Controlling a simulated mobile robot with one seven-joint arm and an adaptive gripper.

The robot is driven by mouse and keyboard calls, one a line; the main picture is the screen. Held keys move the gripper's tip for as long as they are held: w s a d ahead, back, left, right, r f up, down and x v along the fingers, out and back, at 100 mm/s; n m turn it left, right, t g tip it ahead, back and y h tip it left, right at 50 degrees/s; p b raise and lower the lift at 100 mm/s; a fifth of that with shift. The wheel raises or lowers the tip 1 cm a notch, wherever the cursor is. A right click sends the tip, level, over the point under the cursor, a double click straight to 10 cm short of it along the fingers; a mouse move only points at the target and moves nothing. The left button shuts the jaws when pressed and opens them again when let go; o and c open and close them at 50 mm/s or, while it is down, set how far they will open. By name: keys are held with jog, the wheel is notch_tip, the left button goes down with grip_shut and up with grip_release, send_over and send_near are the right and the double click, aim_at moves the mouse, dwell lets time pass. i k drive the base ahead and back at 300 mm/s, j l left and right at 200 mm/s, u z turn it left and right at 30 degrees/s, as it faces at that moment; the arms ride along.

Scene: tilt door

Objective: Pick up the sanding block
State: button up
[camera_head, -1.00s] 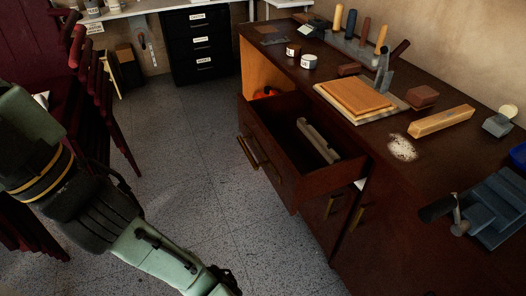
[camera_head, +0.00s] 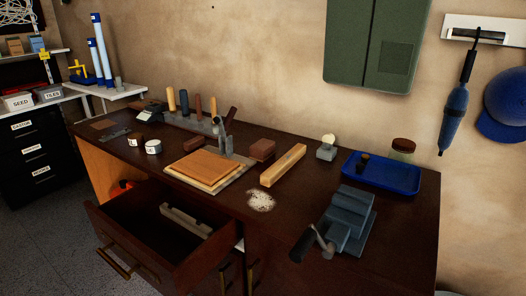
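A small reddish-brown block (camera_head: 262,149), which looks like the sanding block, sits on the dark wooden workbench (camera_head: 225,211). It lies just right of a grey clamp-like tool (camera_head: 227,145) and behind the left end of a long pale wooden bar (camera_head: 283,165). Its top and front faces are in view and nothing holds it. My gripper is not in this view, so its state and distance from the block do not show.
A drawer (camera_head: 168,230) stands open at the bench front with a pale bar inside. A wooden board (camera_head: 207,168) lies left of the block. A grey vise (camera_head: 350,220) and blue tray (camera_head: 390,173) are at the right. Several upright handled tools stand behind.

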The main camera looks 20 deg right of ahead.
aim_at(263, 149)
jog(key=l+z, duration=0.1)
jog(key=z, duration=0.15)
jog(key=i, duration=1)
jog(key=l+z, duration=0.05)
jog(key=l, duration=0.05)
